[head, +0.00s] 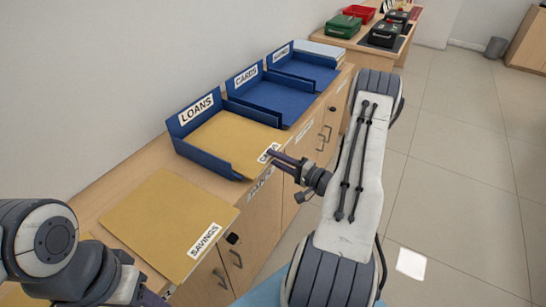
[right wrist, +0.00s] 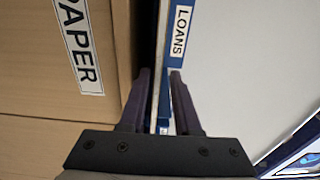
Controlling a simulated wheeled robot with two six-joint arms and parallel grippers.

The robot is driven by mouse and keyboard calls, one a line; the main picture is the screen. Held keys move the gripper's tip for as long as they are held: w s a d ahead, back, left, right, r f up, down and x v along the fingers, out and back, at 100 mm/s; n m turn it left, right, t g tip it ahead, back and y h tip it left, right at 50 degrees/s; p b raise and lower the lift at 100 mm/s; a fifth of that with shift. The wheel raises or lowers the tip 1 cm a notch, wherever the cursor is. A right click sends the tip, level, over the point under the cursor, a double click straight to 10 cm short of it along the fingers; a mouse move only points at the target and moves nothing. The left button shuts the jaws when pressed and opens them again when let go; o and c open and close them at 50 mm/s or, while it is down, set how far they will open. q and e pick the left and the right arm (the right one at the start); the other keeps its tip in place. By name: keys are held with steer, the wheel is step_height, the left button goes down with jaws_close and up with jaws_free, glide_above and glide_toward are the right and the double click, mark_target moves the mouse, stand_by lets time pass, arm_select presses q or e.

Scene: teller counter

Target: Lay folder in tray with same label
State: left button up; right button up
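A yellow folder (head: 228,138) lies in the blue LOANS tray (head: 184,128), its front edge sticking out over the counter front; its partly covered label seems to start with "CA". My right gripper (head: 272,156) is at that edge by the label. In the right wrist view its fingers (right wrist: 160,88) stand apart on either side of the thin folder edge and blue tray. The CARDS tray (head: 272,98) is empty; a third blue tray (head: 312,72) stands behind it, label hard to read. A SAVINGS folder (head: 165,222) lies on the counter. My left gripper (head: 150,297) is mostly cut off at bottom left.
A pale stack (head: 322,50) lies beyond the trays. Another counter at the back holds green (head: 343,26), red (head: 360,14) and black boxes. Cabinet doors with handles, one labelled PAPER (right wrist: 78,45), are below the counter. Open floor (head: 450,160) lies to the right.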

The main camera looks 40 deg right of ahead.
jaws_close()
steer(key=shift+r, duration=0.1)
stand_by(1.2)
steer(key=s+d+r+p, duration=0.2)
steer(key=s+r+p, duration=0.1)
steer(key=s, duration=0.3)
steer(key=s+d+r+p, duration=0.2)
steer(key=s+r+p, duration=0.2)
steer(key=s, duration=0.3)
steer(key=shift+s+d+r+p, duration=0.15)
steer(key=shift+s+d+p, duration=0.05)
steer(key=shift+p, duration=0.6)
